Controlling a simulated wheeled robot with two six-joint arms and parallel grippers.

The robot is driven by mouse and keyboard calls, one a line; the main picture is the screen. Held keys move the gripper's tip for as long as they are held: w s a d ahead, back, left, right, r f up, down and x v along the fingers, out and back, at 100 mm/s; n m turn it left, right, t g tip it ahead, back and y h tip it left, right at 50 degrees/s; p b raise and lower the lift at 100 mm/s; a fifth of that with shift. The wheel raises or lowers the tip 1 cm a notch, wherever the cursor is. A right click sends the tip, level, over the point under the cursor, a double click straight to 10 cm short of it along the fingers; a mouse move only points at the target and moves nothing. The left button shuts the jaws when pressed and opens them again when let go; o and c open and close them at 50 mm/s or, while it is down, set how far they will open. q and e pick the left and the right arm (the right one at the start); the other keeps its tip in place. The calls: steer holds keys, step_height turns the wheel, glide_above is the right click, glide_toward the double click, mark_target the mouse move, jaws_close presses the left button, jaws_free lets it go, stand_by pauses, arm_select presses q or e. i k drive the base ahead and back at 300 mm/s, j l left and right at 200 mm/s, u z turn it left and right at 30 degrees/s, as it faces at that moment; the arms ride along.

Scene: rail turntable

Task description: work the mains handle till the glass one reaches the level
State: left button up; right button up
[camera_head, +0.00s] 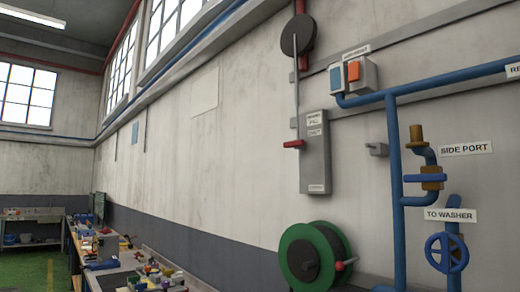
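A tall grey wall box (315,155) carries small labels too small to read. A red handle (294,144) sticks out at its left side, below a thin rod that runs up to a dark round disc (297,36). A blue handwheel (446,252) sits at the lower right under a "TO WASHER" sign (450,215). A blue lever handle (425,178) is on a brass valve below the "SIDE PORT" sign (466,148). I cannot tell which is the mains handle. No glass vessel or level mark can be made out. Neither gripper is in view.
A green hose reel (297,258) is mounted low on the wall. Blue pipes (396,190) run along the right side. A cluttered workbench (130,262) stretches along the wall at the lower left.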

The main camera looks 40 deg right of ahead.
mark_target(298, 145)
steer(key=i+j+z, duration=0.1)
steer(key=i+z, duration=0.35)
steer(key=i+j+z, duration=0.3)
steer(key=i+z, duration=0.15)
steer(key=i+j+z, duration=0.45)
steer(key=i, duration=0.05)
